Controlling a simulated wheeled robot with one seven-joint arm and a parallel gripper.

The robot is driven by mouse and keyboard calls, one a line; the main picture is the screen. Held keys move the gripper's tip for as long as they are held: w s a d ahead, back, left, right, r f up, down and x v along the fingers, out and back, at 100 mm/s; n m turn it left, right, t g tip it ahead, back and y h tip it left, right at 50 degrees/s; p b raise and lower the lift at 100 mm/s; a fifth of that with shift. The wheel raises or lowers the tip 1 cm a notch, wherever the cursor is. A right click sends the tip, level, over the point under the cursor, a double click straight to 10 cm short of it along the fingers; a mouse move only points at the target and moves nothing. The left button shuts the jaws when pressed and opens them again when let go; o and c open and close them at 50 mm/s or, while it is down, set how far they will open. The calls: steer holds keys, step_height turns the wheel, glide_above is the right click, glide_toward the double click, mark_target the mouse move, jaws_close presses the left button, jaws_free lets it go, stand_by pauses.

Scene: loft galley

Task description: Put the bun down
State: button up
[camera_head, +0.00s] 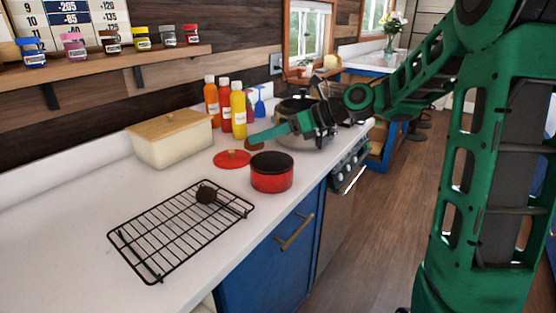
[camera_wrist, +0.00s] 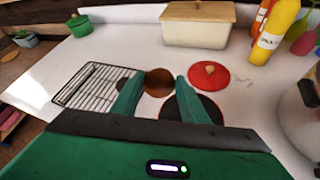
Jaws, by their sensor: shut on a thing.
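My gripper (camera_head: 262,138) is shut on a brown bun (camera_wrist: 159,82). In the wrist view the bun sits between the two green fingertips (camera_wrist: 156,88). In the head view the bun (camera_head: 253,145) shows at the fingertips, above the counter near the red pot and its lid. What lies straight below the bun is hard to tell.
A red pot (camera_head: 272,180) and red lid (camera_head: 232,159) stand nearby. Behind are a cream bread box (camera_head: 175,145), sauce bottles (camera_head: 238,112) and a large pot (camera_head: 310,135).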

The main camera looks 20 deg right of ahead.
steer(key=shift+w+d+f, duration=0.45)
steer(key=shift+d+f, duration=0.5)
steer(key=shift+f, duration=0.35)
steer(key=shift+w+d+f, duration=0.4)
steer(key=shift+d+f, duration=0.5)
steer(key=shift+f, duration=0.4)
steer(key=shift+w+d+f, duration=0.45)
steer(key=shift+d+f, duration=0.5)
steer(key=shift+f, duration=0.35)
steer(key=shift+f, duration=0.6)
steer(key=o, duration=1.1)
steer(key=shift+c, duration=0.2)
steer(key=shift+s+f, duration=0.1)
